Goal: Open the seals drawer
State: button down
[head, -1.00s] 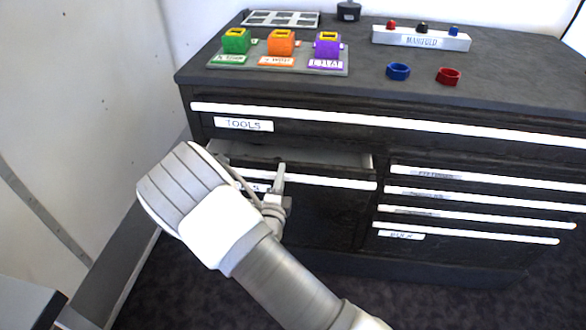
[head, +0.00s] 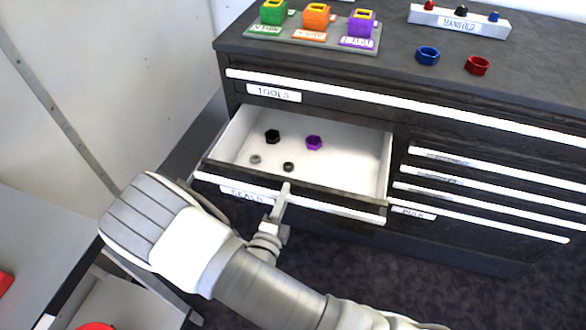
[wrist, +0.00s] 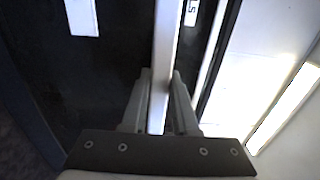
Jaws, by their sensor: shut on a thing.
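The seals drawer (head: 345,178) is pulled out from the black cabinet on its left side, below the TOOLS drawer. Its white inside shows a black nut (head: 272,136), a purple nut (head: 314,142) and two small rings (head: 288,167). A white handle bar (head: 335,209) runs along its front, with a partly hidden label below it. My gripper (head: 284,192) is shut on this bar. In the wrist view the two fingers (wrist: 158,85) lie on either side of the white handle bar (wrist: 166,40).
The TOOLS drawer (head: 420,111) above is shut. Several narrow shut drawers (head: 490,190) are at right. The cabinet top (head: 400,80) holds coloured blocks, a manifold (head: 460,20) and two rings. A grey table (head: 40,240) stands at lower left. Dark floor lies in front.

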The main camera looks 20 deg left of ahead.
jog(key=s+p, duration=0.1)
jog(key=s, duration=1.1)
jog(key=shift+a, duration=0.25)
jog(key=c, duration=0.7)
grip_release()
jog(key=shift+s, duration=0.15)
